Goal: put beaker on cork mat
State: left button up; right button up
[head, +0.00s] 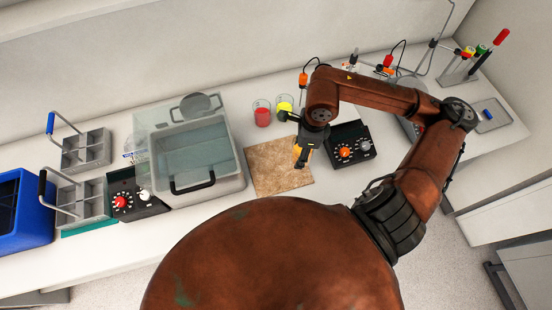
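The brown cork mat (270,172) lies on the white bench, right of the water bath. A beaker with red liquid (262,117) and a beaker with yellow liquid (284,107) stand on the bench behind the mat. My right gripper (302,160) comes in from the right and points down over the mat's right edge. Its fingers are small and seen from above, so I cannot tell whether they are open or shut. No beaker shows clearly in it. My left gripper is out of view.
A water bath with a clear lid (190,150) stands left of the mat. A black control box with an orange knob (350,143) is right of it. Grey racks (86,150) and a blue crate (22,210) fill the left end. The mat's visible surface is bare.

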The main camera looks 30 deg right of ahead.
jog(key=w+a+f, duration=0.2)
jog(key=w+a+f+p, duration=0.1)
jog(key=w+a+f, duration=0.1)
jog(key=f, duration=0.1)
jog(key=shift+w+a+f, duration=0.15)
jog(key=shift+w+f, duration=0.05)
jog(key=shift+w, duration=0.15)
jog(key=shift+w+a+f, duration=0.2)
jog(key=shift+w+f, duration=0.1)
jog(key=shift+f, duration=0.15)
jog(key=f, duration=0.3)
jog(key=shift+w+a+p, duration=0.2)
jog(key=shift+a+p, duration=0.1)
jog(key=shift+p, duration=0.05)
jog(key=shift+d+f, duration=0.1)
jog(key=shift+f, duration=0.35)
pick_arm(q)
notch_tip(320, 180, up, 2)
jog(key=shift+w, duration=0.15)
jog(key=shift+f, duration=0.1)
